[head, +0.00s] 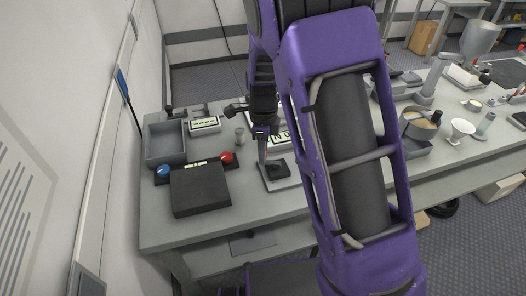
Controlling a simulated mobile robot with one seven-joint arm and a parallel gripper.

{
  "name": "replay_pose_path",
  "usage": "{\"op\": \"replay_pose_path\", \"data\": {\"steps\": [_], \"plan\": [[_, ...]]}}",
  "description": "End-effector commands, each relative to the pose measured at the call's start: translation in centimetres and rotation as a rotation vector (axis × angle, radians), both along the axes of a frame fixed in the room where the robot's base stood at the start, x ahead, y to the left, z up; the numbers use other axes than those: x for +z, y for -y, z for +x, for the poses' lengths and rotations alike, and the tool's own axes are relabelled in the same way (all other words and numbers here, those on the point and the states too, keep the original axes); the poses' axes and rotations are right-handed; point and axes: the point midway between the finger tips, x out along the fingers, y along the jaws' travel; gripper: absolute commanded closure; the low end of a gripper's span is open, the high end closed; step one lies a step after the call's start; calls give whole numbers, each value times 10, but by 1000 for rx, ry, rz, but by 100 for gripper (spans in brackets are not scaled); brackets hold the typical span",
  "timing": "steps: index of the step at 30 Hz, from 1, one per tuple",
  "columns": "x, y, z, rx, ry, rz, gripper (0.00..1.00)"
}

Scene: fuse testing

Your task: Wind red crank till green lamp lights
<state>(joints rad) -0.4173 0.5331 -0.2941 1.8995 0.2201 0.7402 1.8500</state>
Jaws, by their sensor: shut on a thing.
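A red knob (226,157), which looks like the red crank, sits at the back right of a dark box (200,190) on the left part of the bench. My gripper (262,152) points down to the right of the red knob and appears apart from it. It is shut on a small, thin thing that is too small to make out. Below it is a light grey plate with a black block (277,170). I cannot make out a lit green lamp. My purple arm hides the middle of the bench.
A blue knob (163,171) is at the box's left. Behind it stands an open grey tray (165,144), with a labelled block (205,126) to its right. A small grey cup (239,135) stands near my gripper.

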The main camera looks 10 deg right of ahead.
Motion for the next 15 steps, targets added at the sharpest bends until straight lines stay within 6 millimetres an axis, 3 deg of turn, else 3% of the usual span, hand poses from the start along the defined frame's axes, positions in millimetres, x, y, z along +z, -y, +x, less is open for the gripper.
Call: {"op": "replay_pose_path", "data": {"steps": [9, 10, 14, 15], "plan": [[0, 0, 1, 0, 2, 0, 100], [0, 0, 1, 0, 2, 0, 69], [0, 0, 0, 0, 1, 0, 45], [0, 0, 0, 0, 1, 0, 44]]}}
